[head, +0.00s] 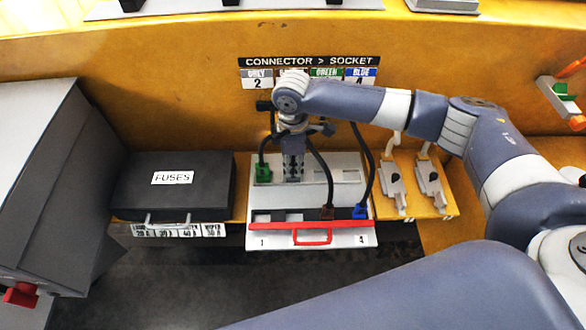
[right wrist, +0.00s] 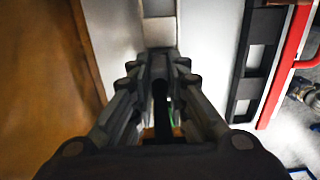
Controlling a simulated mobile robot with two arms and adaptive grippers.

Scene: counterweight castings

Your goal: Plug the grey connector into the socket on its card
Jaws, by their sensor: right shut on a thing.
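My right gripper (head: 293,172) points down over the white panel (head: 352,164), behind its socket row. In the right wrist view (right wrist: 160,72) its fingers are closed together. The grey connector is mostly hidden between them; a dark cable runs between the fingers. The card (head: 309,72) reads "CONNECTOR > SOCKET" and gives grey the number 2. My left gripper is not in view.
The green connector (head: 263,174) stands at the panel's back left. The brown connector (head: 327,212) and blue connector (head: 360,212) stand at the socket row's right part, with dark cables rising behind. A black fuse box (head: 135,187) is left; two grey latches (head: 430,186) are right.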

